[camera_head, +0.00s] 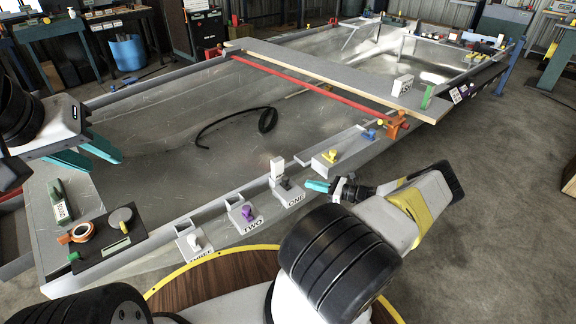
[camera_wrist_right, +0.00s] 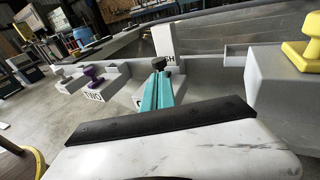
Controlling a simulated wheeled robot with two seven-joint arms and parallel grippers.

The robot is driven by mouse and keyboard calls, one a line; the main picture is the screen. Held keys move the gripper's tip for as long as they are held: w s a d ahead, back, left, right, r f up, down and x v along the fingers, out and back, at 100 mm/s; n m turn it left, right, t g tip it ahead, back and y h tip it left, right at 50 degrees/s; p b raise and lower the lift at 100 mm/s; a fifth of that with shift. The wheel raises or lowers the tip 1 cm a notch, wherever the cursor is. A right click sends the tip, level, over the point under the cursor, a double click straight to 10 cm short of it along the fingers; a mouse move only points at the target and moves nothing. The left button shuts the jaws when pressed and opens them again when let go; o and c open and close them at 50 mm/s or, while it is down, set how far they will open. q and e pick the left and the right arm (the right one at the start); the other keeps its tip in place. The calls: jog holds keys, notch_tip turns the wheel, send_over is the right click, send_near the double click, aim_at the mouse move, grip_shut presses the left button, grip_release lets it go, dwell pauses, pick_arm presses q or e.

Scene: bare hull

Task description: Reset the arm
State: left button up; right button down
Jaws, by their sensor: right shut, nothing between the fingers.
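My right gripper (camera_head: 318,186) comes in from the lower right, its teal fingers shut together and empty. It is just right of the white block marked ONE (camera_head: 290,197). In the right wrist view the teal fingers (camera_wrist_right: 158,90) lie side by side, and a dark knob (camera_wrist_right: 163,63) shows just beyond their tips. I cannot tell whether they touch it. My left gripper (camera_head: 93,152) is at the left, above the near-left corner of the hull, with its teal fingers apart and nothing between them.
Blocks marked TWO with a purple knob (camera_head: 247,213) and THREE with a white knob (camera_head: 195,241) stand along the hull's near edge. A yellow knob (camera_head: 330,156) sits further right. A red bar (camera_head: 310,82) crosses the hull. A black cable (camera_head: 240,125) lies inside.

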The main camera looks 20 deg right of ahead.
jog(key=f+v, duration=0.1)
jog(key=v, duration=0.6)
jog(key=a+r+n+g+h, duration=0.3)
jog(key=a+r+n+g, duration=0.5)
jog(key=r, duration=0.8)
jog(key=a+r+n+g+h, duration=0.25)
jog(key=a+r+n, duration=0.8)
jog(key=r, duration=0.65)
jog(key=s+a+r+n+t+h, duration=0.2)
jog(key=s+a+r+n, duration=0.2)
jog(key=s+r, duration=0.4)
jog(key=s+a+r+n+t+h, duration=0.2)
jog(key=s+a+r+n, duration=0.3)
jog(key=s, duration=0.9)
notch_tip(320, 180, up, 4)
jog(key=shift+a+f+t, duration=0.25)
jog(key=shift+a+t, duration=0.1)
jog(key=shift+a, duration=0.5)
jog(key=shift+s, duration=0.1)
